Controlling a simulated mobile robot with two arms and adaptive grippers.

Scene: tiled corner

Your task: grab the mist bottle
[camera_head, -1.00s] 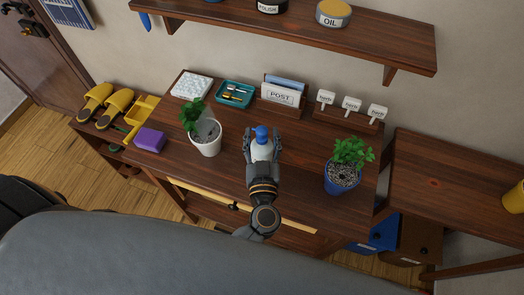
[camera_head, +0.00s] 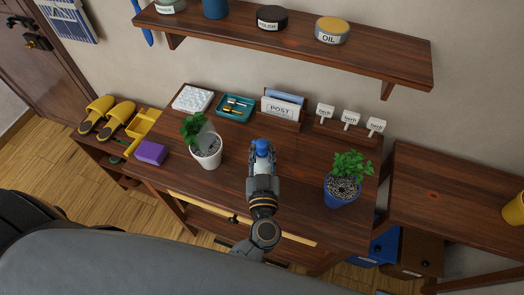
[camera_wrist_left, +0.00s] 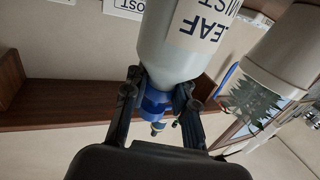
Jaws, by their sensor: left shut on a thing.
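The mist bottle is pale with a blue cap (camera_head: 262,145) and stands on the dark wooden desk (camera_head: 300,165). My left gripper (camera_head: 261,150) is shut on it, with one finger on each side near the blue top. In the left wrist view the bottle (camera_wrist_left: 185,45) appears upside down, its label reading "LEAF MIST", and the fingers of my left gripper (camera_wrist_left: 160,88) press around its neck. Whether the base touches the desk is hidden by the gripper. My right gripper is not in view.
A white pot with a plant (camera_head: 205,150) stands left of the bottle, and a blue pot with a plant (camera_head: 342,190) stands to the right. Behind are a POST holder (camera_head: 283,108) and a teal tray (camera_head: 235,108). A wall shelf (camera_head: 290,45) overhangs the back.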

